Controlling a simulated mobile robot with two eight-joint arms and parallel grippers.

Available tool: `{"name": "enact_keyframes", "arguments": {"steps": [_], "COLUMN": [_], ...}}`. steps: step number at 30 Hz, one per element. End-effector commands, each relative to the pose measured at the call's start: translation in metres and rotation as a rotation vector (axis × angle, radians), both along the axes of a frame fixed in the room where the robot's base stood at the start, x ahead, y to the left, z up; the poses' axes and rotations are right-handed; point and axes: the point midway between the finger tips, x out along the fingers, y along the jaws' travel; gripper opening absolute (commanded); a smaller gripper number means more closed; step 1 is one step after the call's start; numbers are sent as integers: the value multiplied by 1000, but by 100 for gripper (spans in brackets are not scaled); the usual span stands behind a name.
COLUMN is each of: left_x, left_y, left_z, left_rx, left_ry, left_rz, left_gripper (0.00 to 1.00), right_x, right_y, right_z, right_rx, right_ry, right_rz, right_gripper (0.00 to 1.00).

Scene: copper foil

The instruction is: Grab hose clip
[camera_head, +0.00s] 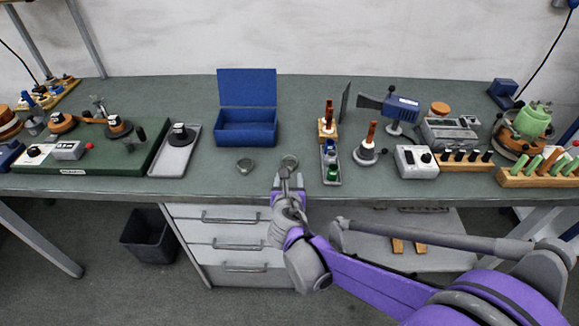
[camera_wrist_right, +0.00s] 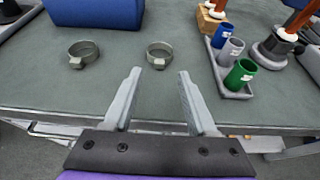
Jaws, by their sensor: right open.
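Two grey ring-shaped hose clips lie on the green bench top near its front edge. The left clip (camera_head: 245,166) sits in front of the blue box, and it also shows in the right wrist view (camera_wrist_right: 84,52). The right clip (camera_head: 290,160) lies just beyond my right gripper (camera_head: 288,178); in the right wrist view this clip (camera_wrist_right: 160,54) is ahead of the fingers, roughly centred between them. My right gripper (camera_wrist_right: 154,72) is open and empty, its fingers apart and short of the clip. My left gripper is in neither view.
An open blue box (camera_head: 246,128) stands behind the clips. A narrow tray (camera_head: 331,180) with coloured cups is close on the right. A grey tray (camera_head: 172,160) lies to the left. Bench surface around the clips is clear. Drawers (camera_head: 230,240) are below the edge.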

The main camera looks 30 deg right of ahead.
Motion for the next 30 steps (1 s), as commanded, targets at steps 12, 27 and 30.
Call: {"name": "enact_keyframes", "arguments": {"steps": [12, 27, 30], "left_x": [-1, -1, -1], "left_y": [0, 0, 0], "left_z": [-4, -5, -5], "left_rx": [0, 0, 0], "left_ry": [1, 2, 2], "left_rz": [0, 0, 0], "left_gripper": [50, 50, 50], "right_x": [34, 43, 43], "right_y": [-21, -26, -26], "right_z": [-22, -26, -26], "right_rx": [1, 3, 2], "right_ry": [-1, -1, 0], "right_rz": [-3, -1, -1], "right_gripper": [57, 36, 18]}}
